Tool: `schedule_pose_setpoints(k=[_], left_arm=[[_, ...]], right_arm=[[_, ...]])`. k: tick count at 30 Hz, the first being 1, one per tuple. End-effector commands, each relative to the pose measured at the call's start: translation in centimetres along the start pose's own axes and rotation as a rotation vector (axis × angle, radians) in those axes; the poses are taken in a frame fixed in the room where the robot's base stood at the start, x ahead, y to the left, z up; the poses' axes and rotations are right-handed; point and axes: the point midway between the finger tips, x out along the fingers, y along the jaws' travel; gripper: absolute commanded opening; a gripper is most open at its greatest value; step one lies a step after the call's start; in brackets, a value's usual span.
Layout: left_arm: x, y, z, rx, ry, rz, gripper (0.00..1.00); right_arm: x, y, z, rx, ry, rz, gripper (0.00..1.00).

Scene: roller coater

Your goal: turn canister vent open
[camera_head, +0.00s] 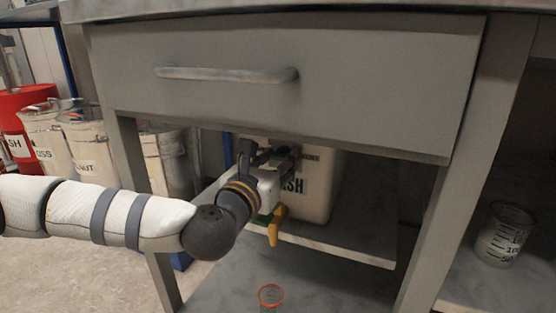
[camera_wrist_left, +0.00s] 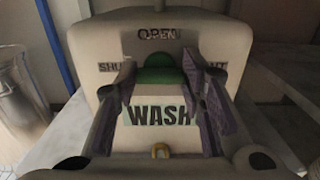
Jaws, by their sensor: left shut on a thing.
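A cream canister (camera_head: 320,185) marked "WASH" stands on the shelf under the drawer. It fills the left wrist view (camera_wrist_left: 105,48). There its face reads "OPEN" at the top and "SHUT" at the left, with a partly hidden word at the right. A green vent knob (camera_wrist_left: 160,78) sits below "OPEN", between my left fingers. My left gripper (camera_head: 284,160) is at the front of the canister, shut on the knob; the fingers also show in the wrist view (camera_wrist_left: 160,88). A yellow tap (camera_head: 275,226) hangs low at the canister's front. My right gripper is not in view.
A drawer (camera_head: 290,110) with a bar handle (camera_head: 227,74) hangs just above my left gripper. The shelf (camera_head: 330,242) edge lies below. A glass beaker (camera_head: 505,235) stands at right, an orange-rimmed cup (camera_head: 270,296) below. Several pails (camera_head: 82,140) stand at left.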

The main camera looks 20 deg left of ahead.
Motion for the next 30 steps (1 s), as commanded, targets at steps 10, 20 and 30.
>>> schedule_pose_setpoints(k=[10, 20, 30], left_arm=[[0.0, 0.0, 0.2, 0.093, 0.001, 0.000, 0.09], [-0.1, 0.0, 0.4, 0.374, 0.000, 0.000, 0.09], [-0.1, -0.1, 0.3, 0.698, 0.001, 0.000, 0.09]], right_arm=[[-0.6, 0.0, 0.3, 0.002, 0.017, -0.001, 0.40], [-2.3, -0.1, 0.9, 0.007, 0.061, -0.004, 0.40], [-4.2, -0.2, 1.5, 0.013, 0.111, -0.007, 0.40]])
